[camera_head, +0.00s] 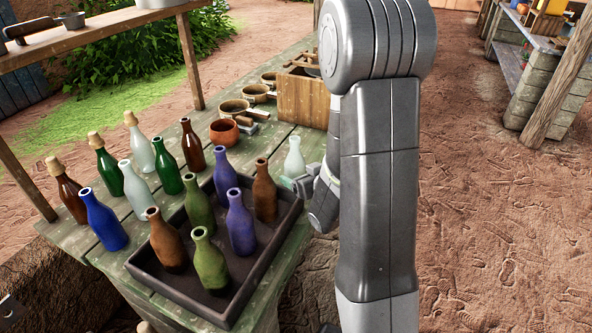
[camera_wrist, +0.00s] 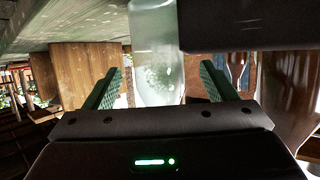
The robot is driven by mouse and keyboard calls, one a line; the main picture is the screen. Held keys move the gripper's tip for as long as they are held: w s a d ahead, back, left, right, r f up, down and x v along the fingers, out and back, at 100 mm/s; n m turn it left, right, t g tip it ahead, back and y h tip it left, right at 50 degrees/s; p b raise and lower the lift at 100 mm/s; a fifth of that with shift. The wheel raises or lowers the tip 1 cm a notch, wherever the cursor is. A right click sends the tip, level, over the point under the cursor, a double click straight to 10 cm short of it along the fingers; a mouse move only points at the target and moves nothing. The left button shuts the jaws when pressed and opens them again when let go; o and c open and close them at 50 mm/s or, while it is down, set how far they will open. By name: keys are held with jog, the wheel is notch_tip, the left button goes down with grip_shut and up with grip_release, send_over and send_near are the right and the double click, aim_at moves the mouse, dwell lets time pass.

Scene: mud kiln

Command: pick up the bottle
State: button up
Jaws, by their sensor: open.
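A pale clear glass bottle (camera_head: 294,160) stands upright on the green plank table, just outside the right far corner of the dark tray. In the wrist view the clear bottle (camera_wrist: 156,60) shows between the two green-padded fingers. My gripper (camera_wrist: 162,72) is open, with a finger on each side of the bottle and a visible gap to the left finger. In the head view my gripper (camera_head: 301,184) is low at the bottle's near right side, partly hidden by my arm. The bottle's base is partly hidden there.
The dark tray (camera_head: 164,285) holds several brown, green and blue bottles, close left of the clear bottle. A wooden box (camera_head: 302,100), a clay cup (camera_head: 224,132) and pans (camera_head: 235,106) are farther back.

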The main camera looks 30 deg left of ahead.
aim_at(291, 165)
jog(key=a, duration=0.1)
jog(key=w+a, duration=0.1)
jog(key=w+a+p, duration=0.1)
jog(key=a, duration=0.1)
jog(key=shift+w+a+f, duration=0.1)
jog(key=shift+w+f, duration=0.05)
jog(key=shift+f, duration=0.15)
jog(key=shift+w+a+f, duration=0.2)
jog(key=shift+a, duration=0.2)
jog(key=c, duration=1.2)
jog(key=shift+o, duration=0.2)
jog(key=shift+r, duration=0.15)
